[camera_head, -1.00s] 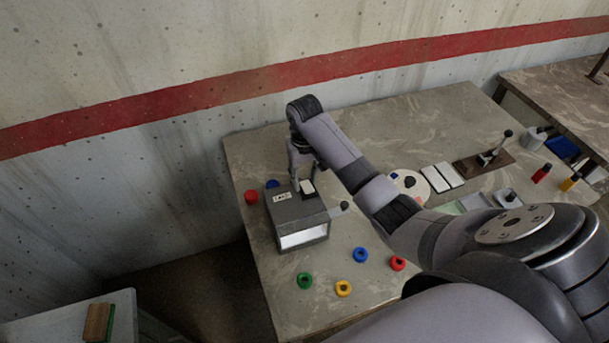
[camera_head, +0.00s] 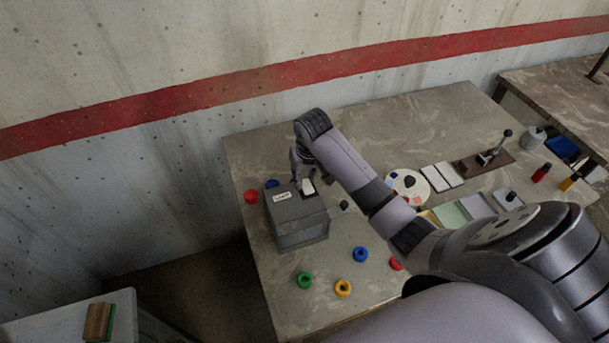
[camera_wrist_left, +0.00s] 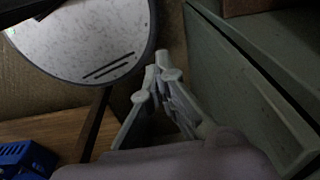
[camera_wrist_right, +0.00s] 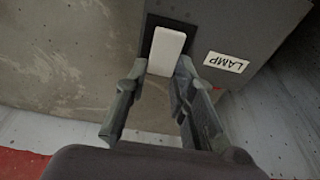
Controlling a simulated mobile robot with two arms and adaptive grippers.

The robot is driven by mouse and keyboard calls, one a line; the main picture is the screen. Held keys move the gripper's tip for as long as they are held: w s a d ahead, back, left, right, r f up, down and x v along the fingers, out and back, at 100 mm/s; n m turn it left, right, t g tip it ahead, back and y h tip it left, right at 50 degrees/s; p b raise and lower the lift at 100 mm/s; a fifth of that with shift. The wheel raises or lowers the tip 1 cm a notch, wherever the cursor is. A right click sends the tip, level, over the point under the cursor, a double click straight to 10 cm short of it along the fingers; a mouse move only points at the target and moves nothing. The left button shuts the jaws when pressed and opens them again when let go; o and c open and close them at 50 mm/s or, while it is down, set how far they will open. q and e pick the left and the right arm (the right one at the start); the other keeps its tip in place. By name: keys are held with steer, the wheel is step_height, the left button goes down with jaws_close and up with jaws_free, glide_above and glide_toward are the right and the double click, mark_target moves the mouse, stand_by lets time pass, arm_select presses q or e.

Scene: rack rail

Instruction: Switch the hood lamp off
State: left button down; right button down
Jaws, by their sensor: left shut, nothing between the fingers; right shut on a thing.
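The grey hood box (camera_head: 298,212) stands at the left part of the table, and its front opening (camera_head: 303,240) is dark. On its top are a label reading LAMP (camera_wrist_right: 226,62) and a white rocker switch (camera_wrist_right: 167,45) in a black frame. My right gripper (camera_wrist_right: 162,70) is at the rocker, with one fingertip on each side of its near end; it also shows at the hood's back edge in the head view (camera_head: 301,181). My left gripper (camera_wrist_left: 160,72) is shut and empty, away from the hood; the head view does not show it.
Green (camera_head: 305,280), yellow (camera_head: 344,288) and blue (camera_head: 360,255) rings lie in front of the hood. A red one, partly behind my arm, is beside them. A round palette (camera_head: 407,183) and white tiles (camera_head: 436,178) lie farther right.

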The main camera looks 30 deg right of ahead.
steer(key=shift+s+r+t, duration=0.15)
steer(key=shift+s+t, duration=0.05)
steer(key=shift+t, duration=0.6)
steer(key=c, duration=1.4)
jaws_free()
steer(key=shift+o, duration=0.2)
steer(key=v, duration=1.2)
steer(key=shift+a, duration=0.25)
